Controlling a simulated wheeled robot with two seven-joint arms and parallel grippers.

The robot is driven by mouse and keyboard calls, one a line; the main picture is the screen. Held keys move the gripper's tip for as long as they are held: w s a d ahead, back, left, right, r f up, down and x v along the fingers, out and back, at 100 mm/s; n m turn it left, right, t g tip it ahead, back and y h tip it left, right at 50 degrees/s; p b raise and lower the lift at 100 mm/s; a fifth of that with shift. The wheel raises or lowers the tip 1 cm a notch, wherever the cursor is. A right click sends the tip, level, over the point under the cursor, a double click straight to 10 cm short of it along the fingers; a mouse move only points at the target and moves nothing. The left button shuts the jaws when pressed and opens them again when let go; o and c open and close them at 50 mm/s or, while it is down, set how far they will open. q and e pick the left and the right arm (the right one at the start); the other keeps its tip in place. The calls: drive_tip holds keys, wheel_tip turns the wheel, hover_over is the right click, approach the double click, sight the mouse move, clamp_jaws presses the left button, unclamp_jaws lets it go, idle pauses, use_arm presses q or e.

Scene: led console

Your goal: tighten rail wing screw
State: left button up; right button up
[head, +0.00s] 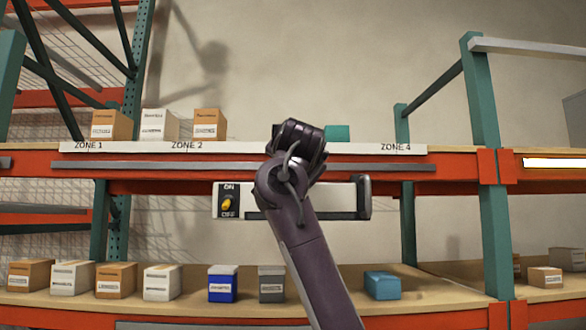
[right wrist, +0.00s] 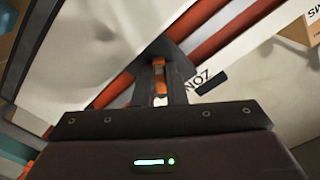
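A white console box (head: 327,199) with a yellow ON/OFF switch (head: 228,203) shows under the orange shelf beam in the head view. Its right end has a grey bracket. A long grey rail (head: 200,166) runs along the beam above it. My right arm reaches up across the console, and its wrist hides part of it. In the right wrist view, my right gripper (right wrist: 160,66) has its dark fingers close together. Orange shows between them; I cannot tell whether this is a screw or the beam behind. I cannot clearly make out the wing screw. My left gripper is not in view.
A white label strip (head: 300,149) marks ZONE 1, ZONE 2 and ZONE 4; my wrist covers the part between. Boxes (head: 109,125) stand on the upper shelf at left. The lower shelf holds several boxes, a blue bin (head: 223,284) and a teal box (head: 382,285).

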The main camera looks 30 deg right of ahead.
drive_tip(key=o, duration=0.5)
drive_tip(key=shift+s+r, duration=0.15)
drive_tip(key=shift+s, duration=0.1)
drive_tip(key=shift+a, duration=0.1)
drive_tip(key=shift+b+v, duration=2.2)
drive_tip(key=shift+v, duration=1.55)
drive_tip(key=shift+s, duration=0.1)
